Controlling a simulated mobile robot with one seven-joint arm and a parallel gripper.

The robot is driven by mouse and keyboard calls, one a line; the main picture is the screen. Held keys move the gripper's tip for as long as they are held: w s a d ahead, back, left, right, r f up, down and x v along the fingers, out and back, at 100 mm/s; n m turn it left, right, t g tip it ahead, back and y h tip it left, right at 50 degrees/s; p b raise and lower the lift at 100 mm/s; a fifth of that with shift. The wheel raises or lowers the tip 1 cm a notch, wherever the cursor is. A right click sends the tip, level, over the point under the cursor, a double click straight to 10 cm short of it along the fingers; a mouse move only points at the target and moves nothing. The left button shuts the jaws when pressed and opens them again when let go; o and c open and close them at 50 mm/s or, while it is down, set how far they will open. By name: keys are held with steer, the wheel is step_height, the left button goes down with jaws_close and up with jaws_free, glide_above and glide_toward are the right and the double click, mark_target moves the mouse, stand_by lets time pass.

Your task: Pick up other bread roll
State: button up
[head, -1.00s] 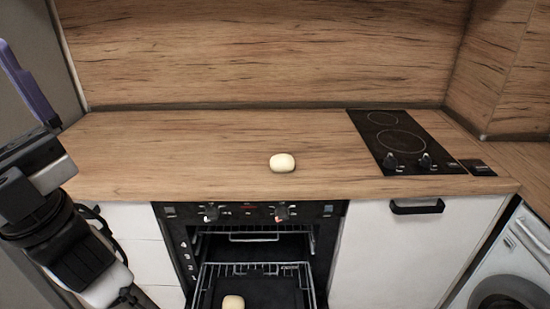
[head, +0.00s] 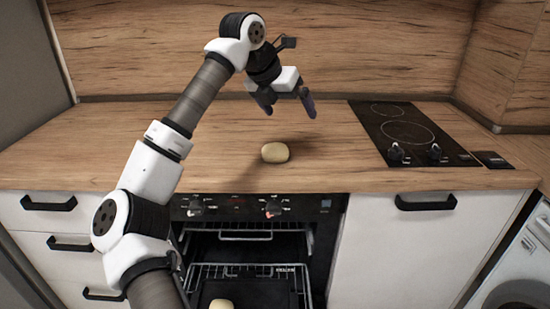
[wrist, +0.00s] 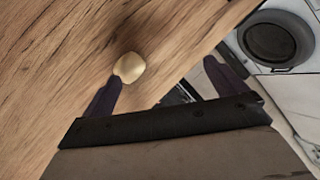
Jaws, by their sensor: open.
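A pale bread roll (head: 275,152) lies on the wooden worktop above the oven. It also shows in the wrist view (wrist: 130,67), just beyond the tip of the left finger. A second bread roll (head: 221,305) sits in the open oven, partly cut off by the lower picture edge. My gripper (head: 289,112) is open and empty, pointing down above the worktop, over and slightly behind the first roll. In the wrist view its two dark purple fingers (wrist: 164,80) are spread wide apart.
The oven (head: 250,238) is open with its wire rack (head: 290,270) pulled out below the worktop. A black hob (head: 407,130) is at the right. A washing machine (wrist: 277,40) stands to the right. The worktop (head: 340,150) around the roll is clear.

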mark_target(274, 147)
steer(key=w+a+f+y, duration=0.1)
steer(key=f, duration=0.2)
steer(key=w+a+f+n+y, duration=0.1)
steer(key=f, duration=0.2)
steer(key=w+a+f+y, duration=0.1)
steer(key=w+a+f, duration=0.1)
steer(key=f, duration=0.1)
steer(key=shift+n+g, duration=0.3)
steer(key=shift+p+x, duration=0.85)
steer(key=shift+x, duration=2.3)
steer(key=shift+w+d, duration=0.1)
steer(key=shift+w, duration=0.05)
steer(key=shift+c, duration=0.3)
steer(key=c, duration=1)
steer(key=shift+r, duration=0.15)
